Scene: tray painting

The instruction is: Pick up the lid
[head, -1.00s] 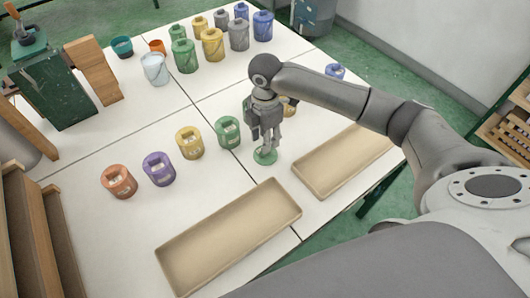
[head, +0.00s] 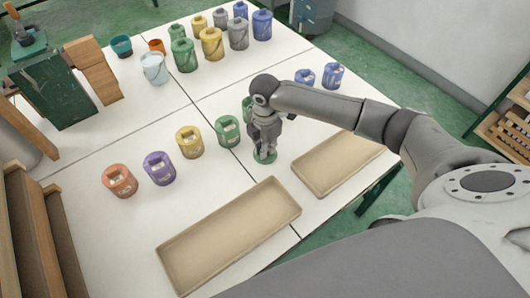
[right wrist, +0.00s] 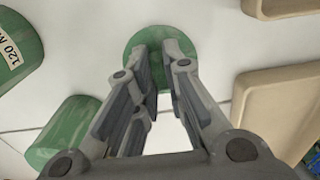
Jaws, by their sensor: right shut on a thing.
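The lid is a small flat green disc (head: 265,156) low at the table, just right of the green pot (head: 228,131). It also shows in the right wrist view as a green disc (right wrist: 150,37) beneath my fingertips. My right gripper (head: 264,150) points down over it and is shut on it; the fingers hide the middle of the lid, where they hold it. Whether the lid touches the table is hard to tell. My left gripper is not in view.
Orange (head: 119,180), purple (head: 159,168) and yellow (head: 190,142) pots stand in a row on the left. Two beige trays lie in front (head: 228,236) and to the right (head: 340,160). Larger paint cans (head: 212,44) stand at the back. Another green pot is partly hidden behind my gripper.

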